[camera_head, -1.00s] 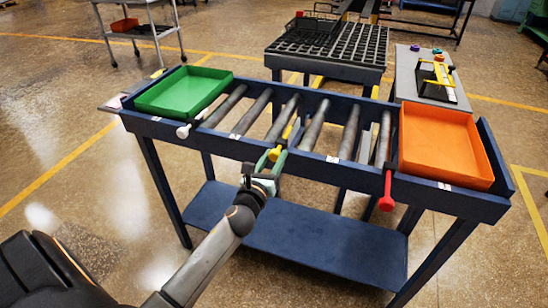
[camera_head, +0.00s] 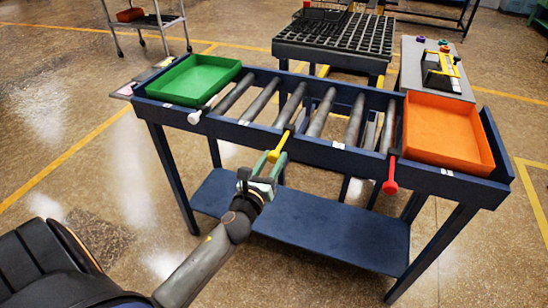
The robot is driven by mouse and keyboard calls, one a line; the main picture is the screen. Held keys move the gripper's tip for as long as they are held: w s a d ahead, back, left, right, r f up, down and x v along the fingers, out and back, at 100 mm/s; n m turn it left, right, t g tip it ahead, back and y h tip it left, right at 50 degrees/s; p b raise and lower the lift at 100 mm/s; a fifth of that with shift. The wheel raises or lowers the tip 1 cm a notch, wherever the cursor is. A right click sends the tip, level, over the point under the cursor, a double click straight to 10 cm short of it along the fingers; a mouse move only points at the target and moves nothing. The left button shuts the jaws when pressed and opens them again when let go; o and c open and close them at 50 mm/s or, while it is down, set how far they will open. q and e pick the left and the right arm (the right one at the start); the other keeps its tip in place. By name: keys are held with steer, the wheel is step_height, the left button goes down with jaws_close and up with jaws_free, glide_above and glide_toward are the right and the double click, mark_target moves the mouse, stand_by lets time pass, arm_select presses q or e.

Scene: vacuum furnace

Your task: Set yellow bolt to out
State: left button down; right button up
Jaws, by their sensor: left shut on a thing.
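The yellow bolt (camera_head: 281,141) sticks out from the front rail of the blue roller table (camera_head: 320,154), between the white bolt and the red bolt. My left gripper (camera_head: 272,158) is shut on the outer end of the yellow bolt, in front of the rail. The fingers cover part of the bolt's knob. The white bolt (camera_head: 195,117) shows at the left of the rail and the red bolt (camera_head: 390,184) at the right, sticking out toward me. My right gripper is not in view.
A green tray (camera_head: 205,101) sits on the table's left end and an orange tray (camera_head: 438,170) on its right end. Metal rollers (camera_head: 321,112) lie between them. A black grid table (camera_head: 333,42) and a grey side table (camera_head: 403,60) stand behind. The floor in front is clear.

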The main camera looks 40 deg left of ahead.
arm_select(q)
steer(key=shift+s+f, duration=0.1)
steer(key=shift+f, duration=0.05)
steer(key=c, duration=0.9)
jaws_free()
steer(key=o, duration=0.3)
steer(key=shift+s, duration=0.15)
steer(key=shift+o, duration=0.8)
steer(key=b+v, duration=0.2)
steer(key=v, duration=1)
steer(key=shift+s, duration=0.2)
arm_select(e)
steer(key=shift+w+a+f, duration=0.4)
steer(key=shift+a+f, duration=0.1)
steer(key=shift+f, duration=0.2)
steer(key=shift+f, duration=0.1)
